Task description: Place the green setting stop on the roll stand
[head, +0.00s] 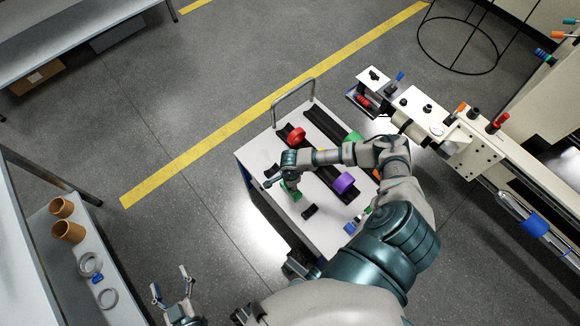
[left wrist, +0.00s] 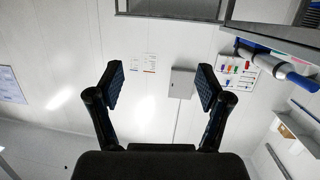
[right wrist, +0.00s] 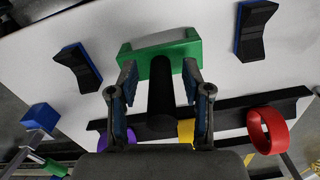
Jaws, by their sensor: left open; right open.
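The green setting stop (right wrist: 185,48) is a green bracket on the white cart top, with a dark cylinder (right wrist: 161,88) in front of it in the right wrist view. It shows partly in the head view (head: 291,192), below my right gripper (head: 276,178). My right gripper (right wrist: 160,98) is open, with one finger on either side of the dark cylinder; I cannot tell whether they touch. I cannot tell for certain which item is the roll stand.
The white cart (head: 255,155) carries black rails (head: 325,125), a red ring (head: 297,136) and a purple ring (head: 344,183). Black V-shaped blocks (right wrist: 78,68) flank the stop. A long machine (head: 480,150) stands at right. A shelf with brown cups (head: 68,231) is at left.

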